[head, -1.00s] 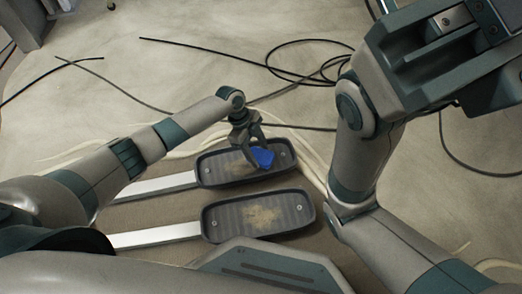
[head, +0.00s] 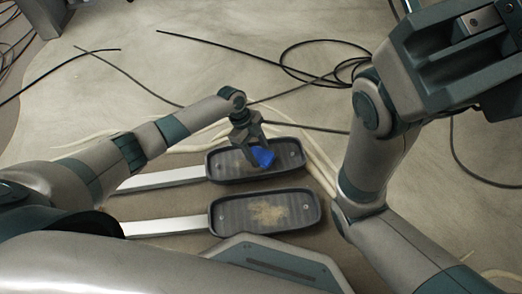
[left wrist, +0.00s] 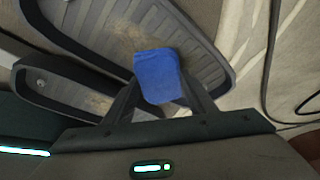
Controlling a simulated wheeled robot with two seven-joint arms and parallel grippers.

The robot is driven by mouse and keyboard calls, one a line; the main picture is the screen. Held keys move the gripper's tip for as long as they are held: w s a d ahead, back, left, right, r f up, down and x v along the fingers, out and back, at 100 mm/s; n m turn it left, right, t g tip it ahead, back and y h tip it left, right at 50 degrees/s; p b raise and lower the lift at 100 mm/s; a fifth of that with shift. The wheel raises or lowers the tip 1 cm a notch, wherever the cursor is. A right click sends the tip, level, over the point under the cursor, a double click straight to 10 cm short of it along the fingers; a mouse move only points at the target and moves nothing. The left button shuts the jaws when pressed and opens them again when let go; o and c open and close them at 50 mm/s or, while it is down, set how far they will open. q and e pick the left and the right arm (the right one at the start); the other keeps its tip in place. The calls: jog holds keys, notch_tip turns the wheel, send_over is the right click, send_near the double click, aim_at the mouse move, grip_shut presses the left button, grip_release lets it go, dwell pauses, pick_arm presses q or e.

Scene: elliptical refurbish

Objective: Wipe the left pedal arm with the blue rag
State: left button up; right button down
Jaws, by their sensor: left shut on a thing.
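My left gripper (head: 256,149) is shut on the blue rag (head: 263,157), just over the far pedal (head: 292,151). In the left wrist view the rag (left wrist: 157,75) sits between the two fingers, over the ribbed pedal tread (left wrist: 105,35). I cannot tell whether the rag touches the tread. A pale arm (head: 160,178) runs left from the far pedal. The near pedal (head: 231,213) has a tan dirt patch in its middle, and its own pale arm (head: 165,227) runs left. Some tan dirt also shows on the far pedal beside the rag. My right gripper's fingers do not show.
Black cables (head: 300,80) lie on the floor behind the pedals. Pale strands (head: 320,172) lie around the far pedal. My right arm stands close to the pedals' right ends. Open floor lies beyond the pedals.

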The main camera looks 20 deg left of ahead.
pick_arm(q)
jog(key=shift+s+a+r+p, duration=0.15)
jog(key=shift+s+a+p, duration=0.2)
jog(key=shift+a+p, duration=0.25)
jog(key=shift+s+a+p, duration=0.15)
jog(key=shift+s+a, duration=0.1)
jog(key=shift+a, duration=0.25)
jog(key=shift+s+a+p, duration=0.15)
jog(key=shift+s+a, duration=0.05)
jog(key=shift+a, duration=0.25)
jog(key=shift+s+a+r+p, duration=0.1)
jog(key=shift+s+a+p, duration=0.15)
jog(key=shift+a, duration=0.25)
jog(key=shift+s+a+p, duration=0.25)
jog(key=shift+a, duration=0.2)
jog(key=shift+s+a, duration=0.3)
jog(key=shift+a, duration=0.3)
jog(key=shift+s+a+r+p, duration=0.1)
jog(key=shift+s+a+p, duration=0.3)
jog(key=shift+a, duration=0.4)
jog(key=shift+s+a+p, duration=0.35)
jog(key=shift+s+a, duration=0.05)
jog(key=shift+a, duration=0.4)
